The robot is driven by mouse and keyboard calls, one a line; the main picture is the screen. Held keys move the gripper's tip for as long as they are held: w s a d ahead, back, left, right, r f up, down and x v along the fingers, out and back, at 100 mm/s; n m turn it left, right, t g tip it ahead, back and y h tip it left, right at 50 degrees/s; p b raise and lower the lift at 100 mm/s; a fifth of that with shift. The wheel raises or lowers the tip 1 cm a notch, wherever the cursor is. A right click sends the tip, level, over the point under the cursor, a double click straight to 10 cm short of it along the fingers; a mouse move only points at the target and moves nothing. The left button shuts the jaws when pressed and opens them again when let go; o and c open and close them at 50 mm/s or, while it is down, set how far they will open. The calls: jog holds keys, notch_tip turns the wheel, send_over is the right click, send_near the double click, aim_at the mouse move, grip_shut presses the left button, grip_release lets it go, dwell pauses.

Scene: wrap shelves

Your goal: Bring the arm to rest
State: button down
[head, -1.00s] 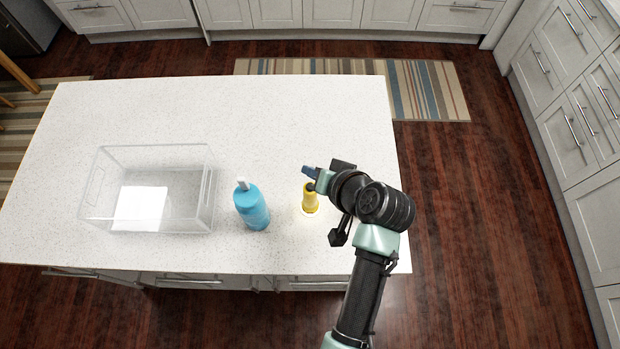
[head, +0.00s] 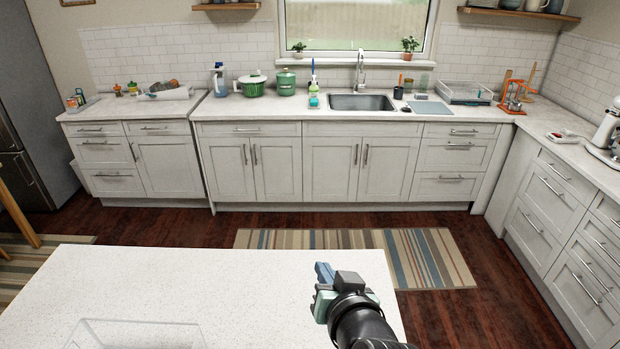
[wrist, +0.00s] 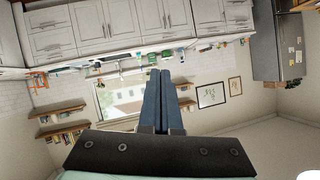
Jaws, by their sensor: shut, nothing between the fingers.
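My gripper (head: 325,274) shows at the bottom of the head view, above the right part of the white island. Its blue fingers point away toward the counter. In the wrist view the two blue fingers (wrist: 158,98) lie side by side, shut, with nothing between them. The wrist view is upside down and shows cabinets, window and wall far off, with nothing close to the fingertips.
The white island top (head: 240,280) spans the lower left, with the rim of a clear bin (head: 140,322) at the bottom edge. A striped rug (head: 430,255) lies on the floor beyond. The far counter (head: 420,125) holds a sink (head: 362,102) and several kitchen items.

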notch_tip(320, 180, up, 13)
jog(key=w+t+h+b, duration=0.1)
jog(key=t+b, duration=0.2)
jog(key=t, duration=0.2)
jog(key=s+a+r+t+h+b, duration=0.1)
jog(key=s+r+t, duration=0.4)
jog(key=r, duration=0.6)
jog(key=s+a+r+t+h+b, duration=0.1)
jog(key=s+r+t+b, duration=0.2)
jog(key=s+r, duration=0.7)
notch_tip(320, 180, up, 2)
jog(key=shift+s+a+r+n+t, duration=0.2)
jog(key=shift+s+a+n+t, duration=0.15)
jog(key=shift+t, duration=0.55)
jog(key=shift+d, duration=0.1)
